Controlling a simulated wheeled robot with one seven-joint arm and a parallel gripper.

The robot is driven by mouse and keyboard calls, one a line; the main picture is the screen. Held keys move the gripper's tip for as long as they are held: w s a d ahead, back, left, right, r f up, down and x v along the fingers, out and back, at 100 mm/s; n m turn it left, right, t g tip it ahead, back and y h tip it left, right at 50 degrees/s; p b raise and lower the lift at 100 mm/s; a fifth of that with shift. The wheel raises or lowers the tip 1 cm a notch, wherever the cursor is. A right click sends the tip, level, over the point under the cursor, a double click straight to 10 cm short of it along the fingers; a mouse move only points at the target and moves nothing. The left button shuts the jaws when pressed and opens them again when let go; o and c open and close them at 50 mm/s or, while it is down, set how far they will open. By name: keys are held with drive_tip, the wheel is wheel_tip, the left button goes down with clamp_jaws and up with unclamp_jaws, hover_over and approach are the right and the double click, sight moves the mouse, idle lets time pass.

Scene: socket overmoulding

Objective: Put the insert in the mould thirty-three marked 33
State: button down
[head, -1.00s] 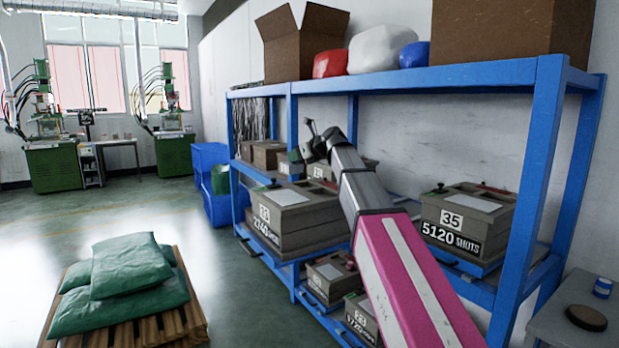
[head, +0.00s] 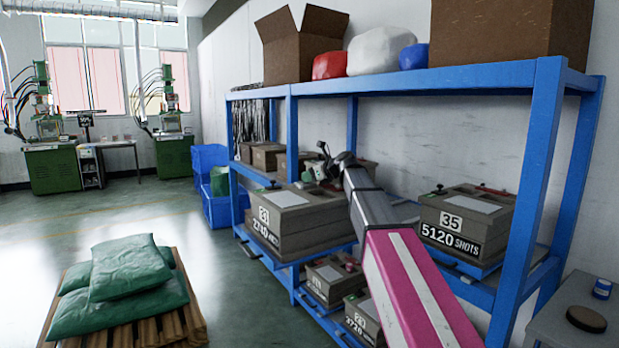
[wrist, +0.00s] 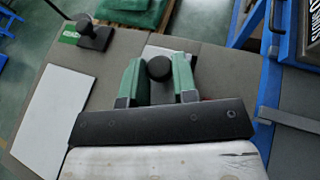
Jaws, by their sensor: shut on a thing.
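My gripper (head: 322,170) is above the middle shelf, over the back right of a large grey-brown mould (head: 300,222) with a white card on top. That mould's number is blurred; I cannot tell whether it reads 33. In the wrist view, my gripper's green fingers (wrist: 160,80) are closed on a round black knob (wrist: 159,68). I cannot tell whether this knob belongs to the insert or to the mould lid below. A second black knob (wrist: 95,33) stands beside a green tag on the lid. No separate insert is clearly visible.
A mould marked 35 (head: 465,225) sits to the right on the blue rack (head: 536,180). Several smaller moulds (head: 335,277) sit on the lower shelf. Rack posts and the upper shelf surround my arm. Open floor (head: 220,285) lies left of the rack.

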drive_tip(key=c, duration=0.9)
unclamp_jaws()
drive_tip(key=v, duration=1.2)
drive_tip(key=shift+s, duration=0.1)
